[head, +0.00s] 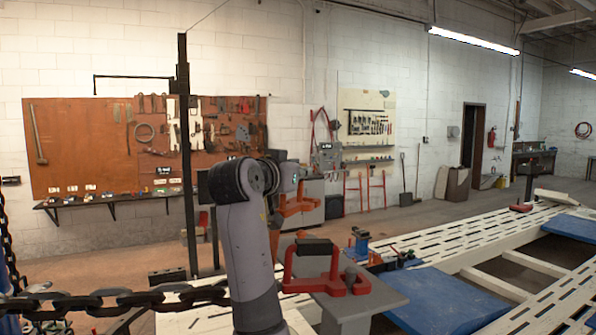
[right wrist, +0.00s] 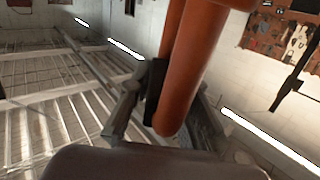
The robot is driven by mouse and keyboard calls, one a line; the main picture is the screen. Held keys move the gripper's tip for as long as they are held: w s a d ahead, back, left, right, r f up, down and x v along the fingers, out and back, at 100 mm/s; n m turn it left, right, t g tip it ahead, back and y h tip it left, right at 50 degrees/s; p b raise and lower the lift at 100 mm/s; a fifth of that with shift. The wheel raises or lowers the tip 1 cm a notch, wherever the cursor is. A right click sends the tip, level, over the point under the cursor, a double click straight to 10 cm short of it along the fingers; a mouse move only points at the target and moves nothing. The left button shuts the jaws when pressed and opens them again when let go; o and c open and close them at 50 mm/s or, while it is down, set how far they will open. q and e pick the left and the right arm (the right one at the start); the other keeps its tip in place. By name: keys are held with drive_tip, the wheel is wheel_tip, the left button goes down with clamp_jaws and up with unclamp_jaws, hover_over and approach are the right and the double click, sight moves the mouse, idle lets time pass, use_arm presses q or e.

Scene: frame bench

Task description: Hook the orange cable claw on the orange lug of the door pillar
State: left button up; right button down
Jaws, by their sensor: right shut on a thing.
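My right gripper (head: 284,192) is at the end of the grey arm in the middle of the head view, partly hidden by the arm. It is shut on the orange cable claw (head: 297,206), which is held in the air. In the right wrist view the claw shows as a thick orange bar (right wrist: 190,75) between the fingers (right wrist: 158,92). A tall dark post (head: 184,130), which may be the door pillar, stands left of my arm. A small orange patch (head: 203,219) shows beside it; I cannot tell whether it is the lug. My left gripper is not in view.
A dark chain (head: 120,299) crosses the lower left. A red clamp-like tool (head: 325,285) lies on a grey bench (head: 385,295) right of my arm. White slotted frames (head: 470,237) and blue panels (head: 450,300) fill the right. A tool board (head: 80,150) hangs behind.

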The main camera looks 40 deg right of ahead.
sight(298, 201)
drive_tip(key=shift+s+a+f, duration=0.1)
drive_tip(key=shift+a+f, duration=0.1)
drive_tip(key=shift+f, duration=0.1)
drive_tip(key=shift+a+f+b, duration=0.25)
drive_tip(key=shift+f+b, duration=0.35)
drive_tip(key=shift+b, duration=0.15)
drive_tip(key=shift+f+b, duration=0.45)
drive_tip(key=shift+f, duration=0.25)
drive_tip(key=shift+d+f+b, duration=0.1)
drive_tip(key=shift+f+b, duration=0.4)
drive_tip(key=shift+f, duration=0.1)
drive_tip(key=shift+a+f+b, duration=0.2)
drive_tip(key=shift+f+b, duration=0.75)
drive_tip(key=shift+f, duration=0.25)
drive_tip(key=shift+f+b, duration=0.85)
drive_tip(key=shift+f, duration=0.25)
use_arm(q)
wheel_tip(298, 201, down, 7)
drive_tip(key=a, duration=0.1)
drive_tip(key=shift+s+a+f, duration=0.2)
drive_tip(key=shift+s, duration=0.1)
